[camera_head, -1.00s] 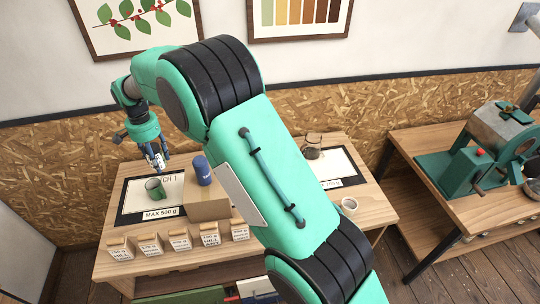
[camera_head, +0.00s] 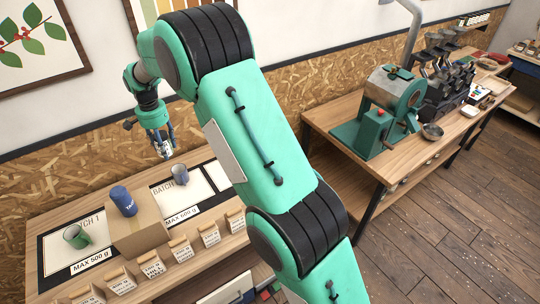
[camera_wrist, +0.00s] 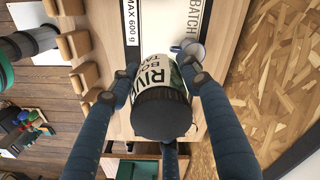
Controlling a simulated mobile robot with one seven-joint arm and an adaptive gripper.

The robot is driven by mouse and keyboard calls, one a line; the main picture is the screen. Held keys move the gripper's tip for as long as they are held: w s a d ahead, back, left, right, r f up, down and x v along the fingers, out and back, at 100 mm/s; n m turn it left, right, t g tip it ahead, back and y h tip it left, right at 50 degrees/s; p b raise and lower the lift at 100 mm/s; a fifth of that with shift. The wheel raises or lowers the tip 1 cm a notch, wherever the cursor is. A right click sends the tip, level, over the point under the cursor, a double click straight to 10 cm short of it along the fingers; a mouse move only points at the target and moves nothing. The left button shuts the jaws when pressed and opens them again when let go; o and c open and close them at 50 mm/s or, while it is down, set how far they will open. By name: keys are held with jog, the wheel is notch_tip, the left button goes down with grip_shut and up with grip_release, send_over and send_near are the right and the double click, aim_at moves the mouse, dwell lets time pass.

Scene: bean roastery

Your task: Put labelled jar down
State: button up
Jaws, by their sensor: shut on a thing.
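My gripper (camera_head: 165,150) is shut on a labelled jar, held in the air above the back of the table. In the wrist view the jar (camera_wrist: 161,108) has a black lid facing the camera and a white label with partly readable dark lettering. The fingers wrap around its sides. Below is a white batch mat with a dark border (camera_head: 210,196), marked BATCH and with a MAX weight plate. A grey-blue mug (camera_head: 180,174) stands on it and shows partly behind the jar and a finger in the wrist view (camera_wrist: 197,50).
A green mug (camera_head: 76,237) stands on the BATCH 1 mat. A roaster (camera_head: 385,112) stands on another table.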

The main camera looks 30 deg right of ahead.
jog(key=s+d+m, duration=0.2)
jog(key=s+d, duration=0.3)
jog(key=d, duration=1)
jog(key=s+d+m+b, duration=0.15)
jog(key=s+d, duration=0.25)
jog(key=d, duration=1.1)
jog(key=s+d+m+p, duration=0.1)
jog(key=s+d+m, duration=0.3)
jog(key=d, duration=1.1)
jog(key=shift+n, duration=0.65)
jog(key=f, duration=1.5)
jog(key=a+f, duration=0.1)
jog(key=f, duration=0.7)
jog(key=shift+s, duration=0.4)
jog(key=w+d, duration=0.2)
jog(key=w, duration=0.2)
jog(key=w+d+f, duration=0.1)
jog(key=w+d, duration=0.1)
jog(key=w, duration=0.3)
jog(key=w+d, duration=0.3)
jog(key=w, duration=0.2)
jog(key=shift+w+f, duration=0.2)
jog(key=shift+f, duration=0.05)
jog(key=shift+f, duration=1.75)
